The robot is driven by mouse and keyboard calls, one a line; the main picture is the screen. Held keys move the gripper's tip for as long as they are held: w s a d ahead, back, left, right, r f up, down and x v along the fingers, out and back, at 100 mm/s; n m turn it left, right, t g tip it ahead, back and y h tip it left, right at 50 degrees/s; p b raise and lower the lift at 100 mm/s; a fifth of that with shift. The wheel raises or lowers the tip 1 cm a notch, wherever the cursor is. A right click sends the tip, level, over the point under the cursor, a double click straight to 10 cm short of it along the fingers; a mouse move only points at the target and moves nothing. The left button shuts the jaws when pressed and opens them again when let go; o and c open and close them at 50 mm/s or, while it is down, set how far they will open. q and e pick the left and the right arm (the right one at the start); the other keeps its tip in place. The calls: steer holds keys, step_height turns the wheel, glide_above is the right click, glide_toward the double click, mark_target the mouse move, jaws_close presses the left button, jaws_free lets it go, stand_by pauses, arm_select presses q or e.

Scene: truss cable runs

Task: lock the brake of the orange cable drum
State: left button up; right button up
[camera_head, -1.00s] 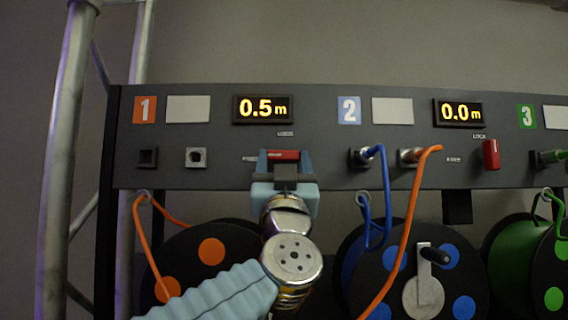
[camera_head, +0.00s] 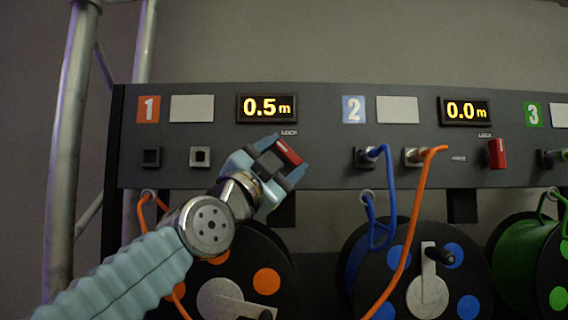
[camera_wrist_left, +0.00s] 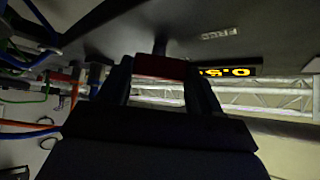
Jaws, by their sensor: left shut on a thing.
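The red brake lever (camera_head: 288,151) of drum 1 sits on the panel under the "0.5 m" display, just below the LOCK label. It lies tilted, upper left to lower right. My left gripper (camera_head: 275,161) is shut on it, rolled to a slant and hiding part of it and the FREE label. In the left wrist view the red lever (camera_wrist_left: 160,66) lies between the two dark fingers. The orange cable drum (camera_head: 267,282) hangs below, partly behind my left arm, with a grey crank. My right gripper does not show.
The blue-dotted drum (camera_head: 427,290) and green drum (camera_head: 520,255) stand further right. A truss post (camera_head: 70,150) rises at left.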

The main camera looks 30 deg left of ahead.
arm_select(q)
steer(key=m+g+h, duration=0.1)
steer(key=m+h, duration=0.1)
steer(key=m, duration=0.1)
steer(key=shift+s+r+m+g, duration=0.1)
steer(key=shift+r+m+g, duration=0.2)
steer(key=shift+g, duration=0.1)
steer(key=shift+r+m+g+h+p, duration=0.2)
steer(key=shift+m+g+h+p, duration=0.3)
steer(key=shift+m+g, duration=1.2)
steer(key=shift+m, duration=0.4)
steer(key=o, duration=1.1)
steer(key=shift+c, duration=0.2)
steer(key=b+v, duration=0.2)
steer(key=v, duration=1.1)
steer(key=shift+s+a+r, duration=0.15)
steer(key=shift+s+a, duration=0.05)
steer(key=shift+s, duration=0.15)
